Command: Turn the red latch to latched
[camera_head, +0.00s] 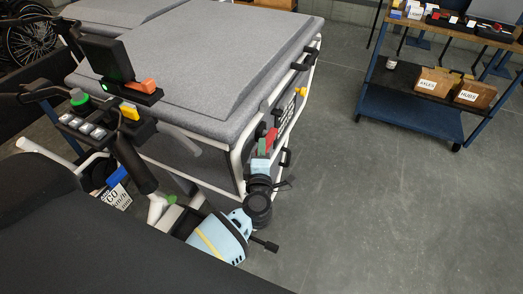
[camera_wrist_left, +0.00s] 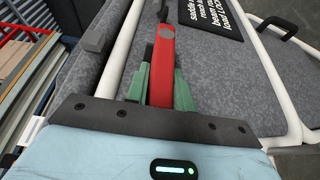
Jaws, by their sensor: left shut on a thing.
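The red latch (camera_head: 271,139) is on the end face of the grey padded cart, below its top edge. In the left wrist view the red latch (camera_wrist_left: 162,68) is a long flat lever, running up from my fingers to a round pivot end. My left gripper (camera_head: 262,146), with green fingers, is at the latch. In the left wrist view the left gripper (camera_wrist_left: 161,88) has one finger on each side of the lever and is shut on it. The lever's lower end is hidden by the gripper body. My right gripper is not in view.
The cart's white tube frame (camera_wrist_left: 119,45) runs beside the latch. A black handle (camera_head: 304,60) and a black label with white text (camera_wrist_left: 208,16) are near. A blue shelf (camera_head: 410,108) with boxes stands back right. The grey floor (camera_head: 380,220) at right is clear.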

